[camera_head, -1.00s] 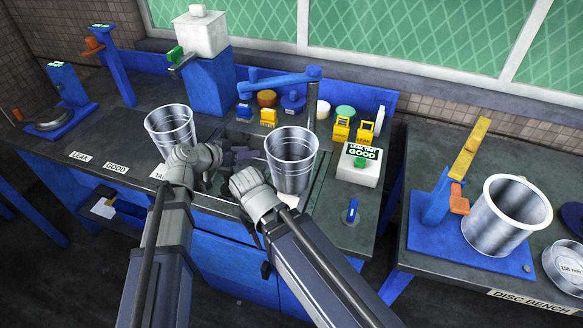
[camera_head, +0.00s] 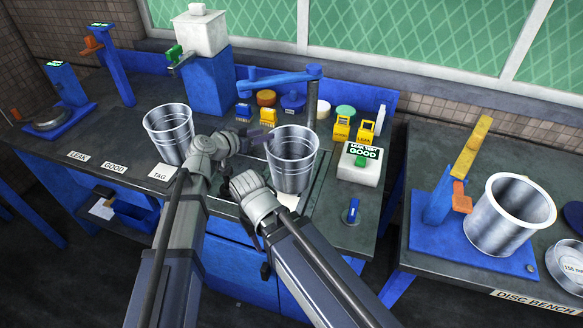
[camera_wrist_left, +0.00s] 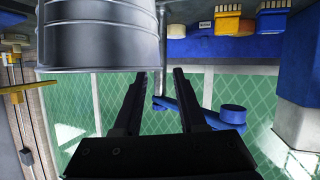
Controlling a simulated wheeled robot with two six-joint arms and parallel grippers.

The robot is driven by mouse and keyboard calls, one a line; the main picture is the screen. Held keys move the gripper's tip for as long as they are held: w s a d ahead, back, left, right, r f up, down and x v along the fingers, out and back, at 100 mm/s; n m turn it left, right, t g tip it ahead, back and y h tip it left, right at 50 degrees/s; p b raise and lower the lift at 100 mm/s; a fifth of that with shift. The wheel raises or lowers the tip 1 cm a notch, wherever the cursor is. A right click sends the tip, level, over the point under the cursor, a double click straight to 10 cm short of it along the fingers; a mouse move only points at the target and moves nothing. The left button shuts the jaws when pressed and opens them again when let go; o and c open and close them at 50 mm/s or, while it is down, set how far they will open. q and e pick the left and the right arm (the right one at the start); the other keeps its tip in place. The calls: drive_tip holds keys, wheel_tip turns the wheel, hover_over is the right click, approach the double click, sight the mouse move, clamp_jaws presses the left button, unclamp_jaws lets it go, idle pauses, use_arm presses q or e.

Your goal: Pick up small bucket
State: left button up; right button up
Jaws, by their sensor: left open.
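A ribbed metal bucket (camera_head: 293,168) stands upright near the middle of the bench, close to the sink-like recess. A similar bucket (camera_head: 168,136) stands further left behind the TAG label. I cannot tell which is meant by small. My left gripper (camera_head: 264,130) is open and empty, just left of the middle bucket near its rim. In the left wrist view, the open fingers (camera_wrist_left: 160,75) lie beside a large, upside-down-looking bucket wall (camera_wrist_left: 100,42), with no visible grip on it. My right arm's wrist stands in front of the middle bucket; its fingers are hidden.
A blue swing arm (camera_head: 280,79) on a post stands behind the middle bucket. Yellow blocks (camera_head: 342,127) and a white LEAK TEST box (camera_head: 360,165) stand to its right. A larger metal pail (camera_head: 508,215) stands on the disc bench at right.

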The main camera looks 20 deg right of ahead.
use_arm(q)
drive_tip(key=b+x, duration=0.1)
drive_tip(key=x, duration=0.3)
drive_tip(key=shift+s+f, duration=0.1)
drive_tip(key=shift+c, duration=0.2)
drive_tip(key=shift+s, duration=0.1)
clamp_jaws()
idle(0.9)
